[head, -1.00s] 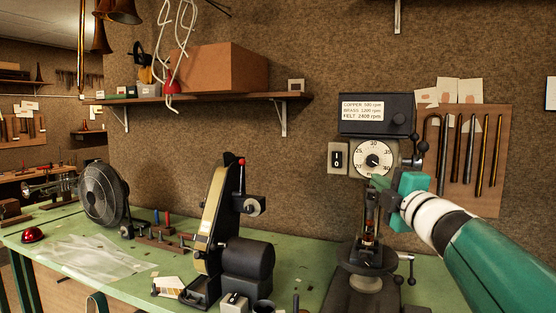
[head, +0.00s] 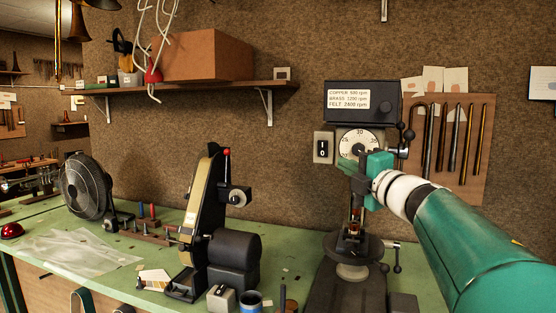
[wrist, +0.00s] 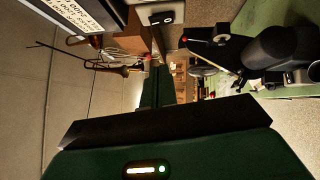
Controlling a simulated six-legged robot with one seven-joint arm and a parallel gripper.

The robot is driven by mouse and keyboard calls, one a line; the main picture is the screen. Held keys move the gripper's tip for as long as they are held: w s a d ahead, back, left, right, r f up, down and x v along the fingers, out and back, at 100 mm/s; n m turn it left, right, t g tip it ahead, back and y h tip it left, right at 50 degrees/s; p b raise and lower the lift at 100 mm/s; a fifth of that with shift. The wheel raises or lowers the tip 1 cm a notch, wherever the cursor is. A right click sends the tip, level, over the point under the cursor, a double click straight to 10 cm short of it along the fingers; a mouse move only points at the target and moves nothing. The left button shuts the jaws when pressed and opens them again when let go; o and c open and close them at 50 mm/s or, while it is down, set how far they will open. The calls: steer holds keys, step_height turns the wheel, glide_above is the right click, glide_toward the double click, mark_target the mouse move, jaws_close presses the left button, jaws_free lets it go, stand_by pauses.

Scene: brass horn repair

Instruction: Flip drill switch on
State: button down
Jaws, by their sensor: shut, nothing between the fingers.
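The drill switch (head: 323,147) is a black rocker marked I and O in a pale box, left of the speed dial (head: 352,142) on the drill press (head: 391,100). It also shows at the top of the wrist view (wrist: 161,18). I cannot tell which side of the rocker is pressed. My gripper (head: 346,167) is shut and empty, with dark fingers pointing left from its green body. In the head view it is just right of and below the switch, apart from it, and overlaps the lower part of the dial. Its fingertips are hard to make out against the drill.
A belt sander (head: 234,250) stands left of the drill press on the green bench (head: 118,232). A fan (head: 86,187) is farther left. A tool board (head: 480,182) hangs right of the drill. The wall between sander and switch is clear.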

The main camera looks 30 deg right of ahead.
glide_toward(319, 144)
steer(key=w+a, duration=0.3)
steer(key=shift+w+d, duration=1)
steer(key=shift+d, duration=0.15)
steer(key=shift+w+d+r, duration=0.2)
steer(key=shift+w+d, duration=0.25)
steer(key=shift+d, duration=0.15)
steer(key=shift+r, duration=0.1)
steer(key=shift+w+d+r, duration=0.1)
steer(key=shift+d, duration=0.1)
steer(key=shift+a, duration=0.1)
